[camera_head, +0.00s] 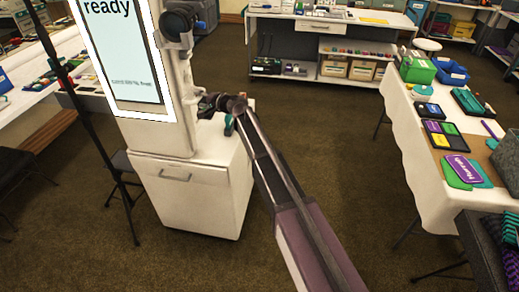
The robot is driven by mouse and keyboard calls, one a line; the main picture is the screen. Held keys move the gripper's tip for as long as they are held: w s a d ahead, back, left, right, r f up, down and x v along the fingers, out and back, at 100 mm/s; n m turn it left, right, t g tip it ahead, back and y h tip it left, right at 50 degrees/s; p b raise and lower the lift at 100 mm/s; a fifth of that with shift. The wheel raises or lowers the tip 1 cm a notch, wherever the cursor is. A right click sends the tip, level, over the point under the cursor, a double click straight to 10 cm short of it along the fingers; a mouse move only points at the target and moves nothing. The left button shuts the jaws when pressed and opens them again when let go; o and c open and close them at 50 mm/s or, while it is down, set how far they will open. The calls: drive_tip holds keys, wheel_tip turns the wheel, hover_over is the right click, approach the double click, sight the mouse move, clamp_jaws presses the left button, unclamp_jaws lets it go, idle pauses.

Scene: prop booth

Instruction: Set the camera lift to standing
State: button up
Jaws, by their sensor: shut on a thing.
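The camera lift is on the side of a white booth column (172,110) with a lit screen (122,50) reading "ready". A dark camera (180,22) sits on a mount high on the column's right side. My arm reaches up from the bottom right to the column. My gripper (206,106) is at the column's right side, well below the camera, above the white cabinet top. It is shut on a small part there. The gripper and wrist cover most of that part, so its shape and setting cannot be told.
The column stands on a white drawer cabinet (195,195). A dark stand pole (62,80) rises at left by a cluttered table. A white-clothed table (405,125) with name plates and trays stands right. Shelves (322,45) stand behind. Carpet (345,135) between is clear.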

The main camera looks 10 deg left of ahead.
drive_tip(key=shift+f+b, duration=1.95)
drive_tip(key=shift+f, duration=0.35)
drive_tip(key=r+p+v, duration=0.1)
drive_tip(key=p+v, duration=0.2)
drive_tip(key=v, duration=1.1)
drive_tip(key=s+d+f+n+g+h, duration=0.2)
drive_tip(key=s+d+f, duration=0.5)
drive_tip(key=d, duration=0.5)
drive_tip(key=n+h, duration=0.1)
drive_tip(key=h, duration=0.1)
drive_tip(key=shift+s+f+n+g+h+p, duration=0.15)
drive_tip(key=shift+f+n+g+h+p, duration=0.15)
drive_tip(key=shift+g+p, duration=0.1)
drive_tip(key=shift+a, duration=0.1)
drive_tip(key=w+a+r+m+t+y, duration=0.1)
drive_tip(key=w+a+r+y, duration=0.1)
drive_tip(key=a, duration=0.4)
drive_tip(key=w+a+r+m+t+y, duration=0.1)
drive_tip(key=w+a+r+m+y, duration=0.1)
drive_tip(key=w+a+r, duration=0.2)
drive_tip(key=shift+w+a+r+m+t+y, duration=0.3)
drive_tip(key=shift+w+a+r+t, duration=0.1)
drive_tip(key=shift+a+r, duration=0.6)
drive_tip(key=shift+w+a, duration=0.1)
drive_tip(key=b+x, duration=0.2)
drive_tip(key=x, duration=1.1)
drive_tip(key=shift+a, duration=0.25)
drive_tip(key=shift+w+f, duration=0.1)
